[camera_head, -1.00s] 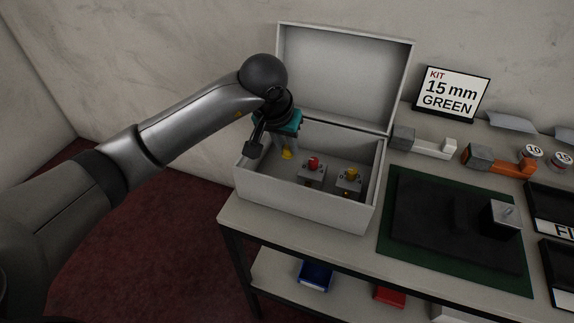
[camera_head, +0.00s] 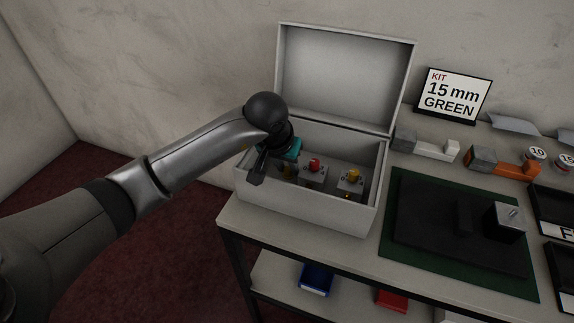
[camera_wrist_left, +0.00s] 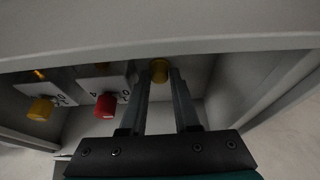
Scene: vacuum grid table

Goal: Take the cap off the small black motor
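My left gripper (camera_head: 284,168) reaches down into the left side of the open pale box (camera_head: 300,205). In the head view the gripper largely hides this cap. The small black motor (camera_head: 504,226) stands on the dark pad at the right, with a grey top and a thin metal shaft showing. I see no cap on it. My right gripper is out of view.
In the box stand a red knob (camera_head: 315,163) and a yellow knob (camera_head: 352,175) on pale plates. The box lid (camera_head: 345,75) stands open behind.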

